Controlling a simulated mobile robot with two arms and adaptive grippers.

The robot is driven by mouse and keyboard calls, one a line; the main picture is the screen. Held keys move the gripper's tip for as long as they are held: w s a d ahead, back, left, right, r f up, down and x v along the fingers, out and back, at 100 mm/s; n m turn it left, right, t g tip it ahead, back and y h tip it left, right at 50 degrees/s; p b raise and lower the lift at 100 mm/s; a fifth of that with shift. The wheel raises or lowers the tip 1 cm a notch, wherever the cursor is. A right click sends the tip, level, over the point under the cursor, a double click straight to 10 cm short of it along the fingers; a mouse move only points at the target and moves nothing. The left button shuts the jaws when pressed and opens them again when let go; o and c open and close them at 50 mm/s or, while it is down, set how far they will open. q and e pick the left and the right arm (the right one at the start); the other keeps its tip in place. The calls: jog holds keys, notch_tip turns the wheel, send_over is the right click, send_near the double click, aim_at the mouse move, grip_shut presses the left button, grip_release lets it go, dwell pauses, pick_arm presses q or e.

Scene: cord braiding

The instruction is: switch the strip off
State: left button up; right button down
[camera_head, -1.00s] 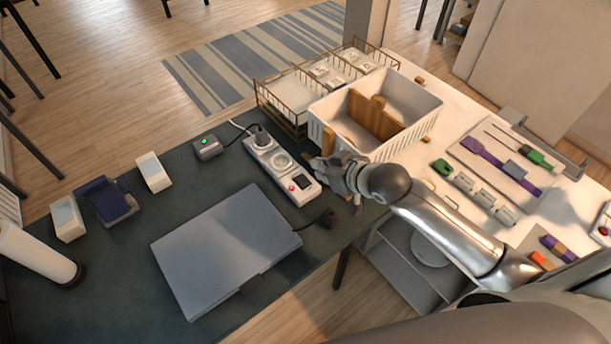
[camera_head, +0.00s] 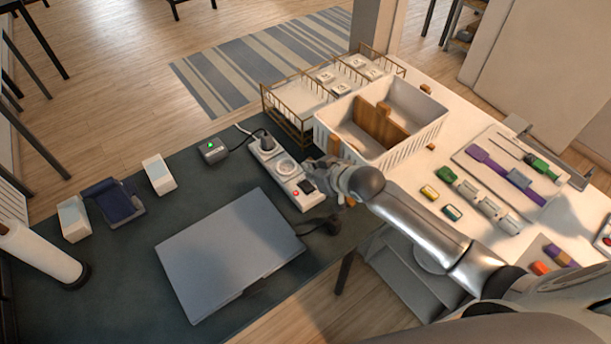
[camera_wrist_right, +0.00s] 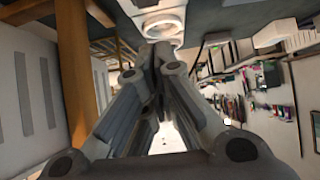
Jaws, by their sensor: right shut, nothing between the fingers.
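The white power strip (camera_head: 287,172) lies on the dark green mat. In the right wrist view the fingers (camera_wrist_right: 160,58) meet in front of a white round socket (camera_wrist_right: 163,22). The left gripper is not in view.
A small box with a green light (camera_head: 213,150) is cabled to the plug. A closed grey laptop (camera_head: 228,254) lies left of the strip, with a black plug (camera_head: 322,225) near its corner. A white divided bin (camera_head: 425,135) and wire rack (camera_head: 290,127) stand close behind my gripper.

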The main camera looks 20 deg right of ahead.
aim_at(305, 186)
jog(key=f, duration=0.1)
jog(key=w+f, duration=0.1)
jog(key=w+a+f, duration=0.1)
jog(key=f, duration=0.1)
jog(key=shift+w+p, duration=0.15)
jog(key=shift+p, duration=0.2)
jog(key=shift+w+f, duration=0.1)
jog(key=shift+f, duration=0.7)
jog(key=shift+f, duration=0.1)
jog(key=shift+w+f, duration=0.15)
jog(key=shift+f, duration=0.1)
jog(key=shift+r, duration=0.1)
